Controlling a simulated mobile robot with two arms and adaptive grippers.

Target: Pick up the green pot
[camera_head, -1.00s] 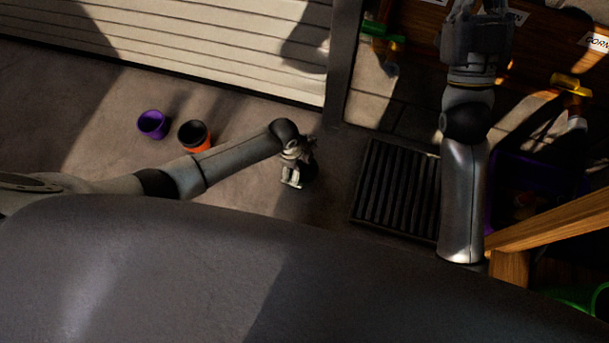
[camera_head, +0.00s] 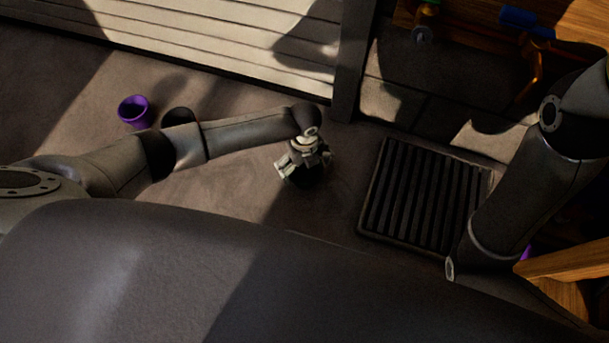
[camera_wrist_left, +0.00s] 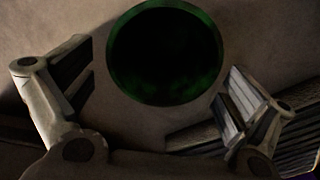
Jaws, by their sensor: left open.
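The green pot (camera_wrist_left: 165,52) shows in the left wrist view as a round, dark green rim seen from above, with a shadowed inside. My left gripper (camera_wrist_left: 155,88) is open, with one finger to the left of the pot and one to the lower right. The pot lies between and slightly beyond the fingers, and no contact shows. In the head view my left gripper (camera_head: 301,166) points down over the floor, and the pot is mostly hidden under it or lost in shadow.
A purple pot (camera_head: 133,112) and a dark-topped pot (camera_head: 178,117), partly hidden by my left arm, stand on the floor at left. A black slatted grate (camera_head: 425,195) lies right of my left gripper. A slatted door (camera_head: 230,40) is behind. Wooden furniture (camera_head: 565,265) stands at right.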

